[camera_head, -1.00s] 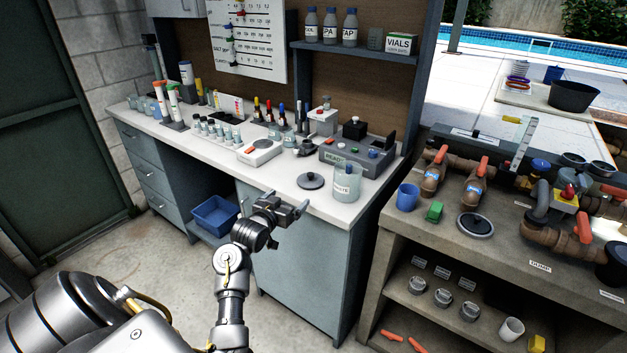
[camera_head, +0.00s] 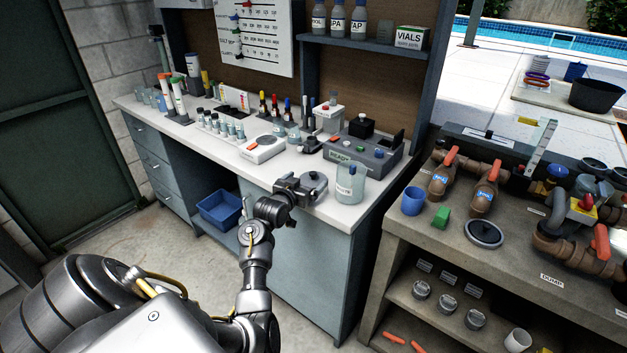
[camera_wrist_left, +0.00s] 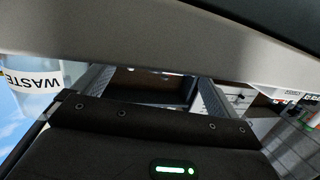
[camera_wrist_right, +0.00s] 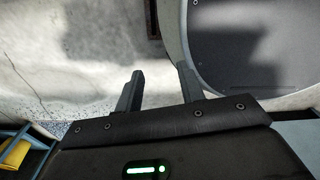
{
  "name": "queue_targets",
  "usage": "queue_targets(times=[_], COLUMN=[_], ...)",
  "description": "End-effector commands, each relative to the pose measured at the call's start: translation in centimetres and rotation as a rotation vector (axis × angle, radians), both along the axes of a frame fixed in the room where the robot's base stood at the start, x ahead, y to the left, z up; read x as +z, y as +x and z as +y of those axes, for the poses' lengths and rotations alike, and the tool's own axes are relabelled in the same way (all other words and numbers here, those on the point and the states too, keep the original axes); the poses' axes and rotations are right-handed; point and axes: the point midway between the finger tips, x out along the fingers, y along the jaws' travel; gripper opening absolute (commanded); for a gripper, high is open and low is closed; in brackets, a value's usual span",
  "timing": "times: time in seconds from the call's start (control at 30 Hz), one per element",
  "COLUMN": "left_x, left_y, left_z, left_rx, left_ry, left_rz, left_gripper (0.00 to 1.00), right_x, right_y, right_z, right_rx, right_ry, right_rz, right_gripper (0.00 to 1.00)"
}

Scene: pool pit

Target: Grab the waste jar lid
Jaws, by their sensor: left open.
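The waste jar lid (camera_head: 319,187), a dark grey disc with a small knob, lies on the white counter just left of the waste jar (camera_head: 350,184). The clear jar labelled WASTE also shows upside down at the left of the left wrist view (camera_wrist_left: 35,88). My left gripper (camera_head: 308,188) is open at the counter's front edge, its fingers over or beside the lid and hiding its left part. In the left wrist view its fingers (camera_wrist_left: 153,92) are wide apart; I cannot tell whether the lid is between them. My right gripper (camera_wrist_right: 160,75) is open and empty.
A grey test device (camera_head: 365,152) and a white scale (camera_head: 262,148) stand behind the lid. Vials (camera_head: 220,127) and bottles line the counter. At right, a concrete bench holds a blue cup (camera_head: 413,201), a green block (camera_head: 441,217) and pipes with orange-handled valves (camera_head: 485,190).

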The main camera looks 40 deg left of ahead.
Motion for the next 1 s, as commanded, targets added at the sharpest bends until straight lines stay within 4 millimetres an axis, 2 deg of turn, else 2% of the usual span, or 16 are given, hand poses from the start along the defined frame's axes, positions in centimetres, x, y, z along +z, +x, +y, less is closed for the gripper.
queue_targets(times=[0.17, 0.4, 0.5, 0.8, 1.0], left_x=[0.0, -0.7, -0.9, -1.1, -1.0], left_y=[0.9, 4.1, 4.8, 5.1, 5.1], left_z=[-0.1, 0.3, 0.5, 0.6, 0.6], left_rx=[-0.003, -0.002, -0.001, -0.001, -0.001], left_ry=[-0.004, -0.003, -0.002, 0.0, 0.0], left_rz=[0.0, 0.0, 0.001, 0.001, 0.001], left_gripper=[0.97, 0.97, 0.97, 0.97, 0.71], right_x=[0.4, 1.1, 1.2, 1.2, 1.2], right_y=[1.1, 1.1, 1.1, 0.8, 0.8], right_z=[0.0, -0.1, -0.2, -0.3, -0.3], right_rx=[0.0, 0.001, 0.001, 0.001, 0.0], right_ry=[0.0, -0.001, -0.002, -0.004, -0.004], right_rz=[-0.016, -0.016, -0.016, -0.012, -0.011], right_gripper=[0.39, 0.39, 0.39, 0.39, 0.39])
